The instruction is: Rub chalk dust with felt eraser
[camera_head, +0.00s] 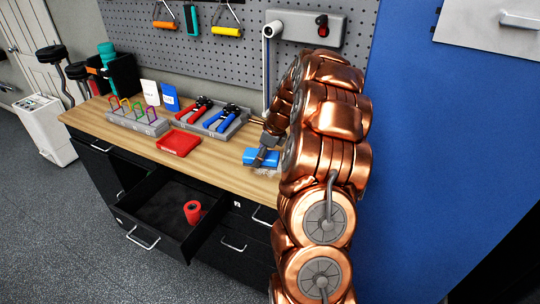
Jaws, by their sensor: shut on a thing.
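A blue block (252,156), which looks like the felt eraser, is at the right part of the wooden bench top. My gripper (261,160) is shut on it from above. The block is low at the bench surface, though I cannot tell whether it touches. A pale whitish patch (264,172), which looks like chalk dust, shows just in front of the block. My copper arm hides the bench to the right, and the gripper covers part of the block.
A red flat box (179,143) lies left of the block on the bench (215,160). Behind it, a grey tray (236,126) holds red and blue hand grips. A rack (137,123) with coloured loops stands further left. An open drawer (160,208) below holds a red roll (193,212).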

